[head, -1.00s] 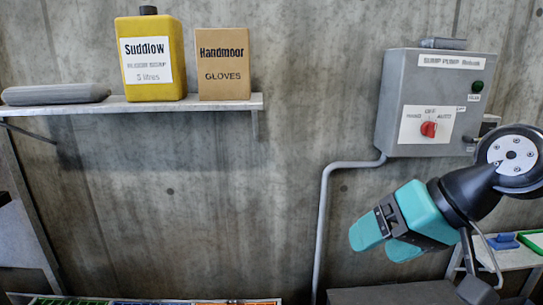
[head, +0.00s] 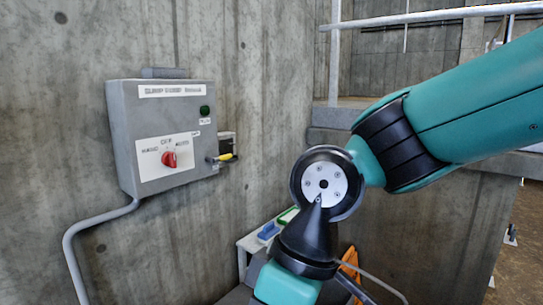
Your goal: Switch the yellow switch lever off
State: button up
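The yellow switch lever (head: 226,157) sticks out from a small dark switch box (head: 226,143) on the right side of a grey control box on the wall. The lever looks small here and points to the right, roughly level. My gripper (head: 288,288) is at the bottom edge, below and to the right of the lever and clearly apart from it. Only its teal upper part shows; its fingertips are cut off by the frame, so its opening is hidden.
The grey control box (head: 125,138) carries a red rotary knob (head: 169,159) marked HAND, OFF, AUTO and a dark green lamp (head: 205,110). A conduit (head: 72,250) runs down from it. A low shelf (head: 250,240) with a blue item (head: 268,231) stands below. A railing (head: 400,19) is behind my arm.

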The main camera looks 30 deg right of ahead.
aim_at(212, 161)
jog(key=u, duration=0.1)
jog(key=k, duration=0.75)
jog(key=u, duration=0.6)
jog(key=k, duration=0.6)
jog(key=z, duration=0.3)
jog(key=i, duration=0.45)
jog(key=z, duration=0.9)
jog(key=i, duration=1.5)
jog(key=u, duration=0.6)
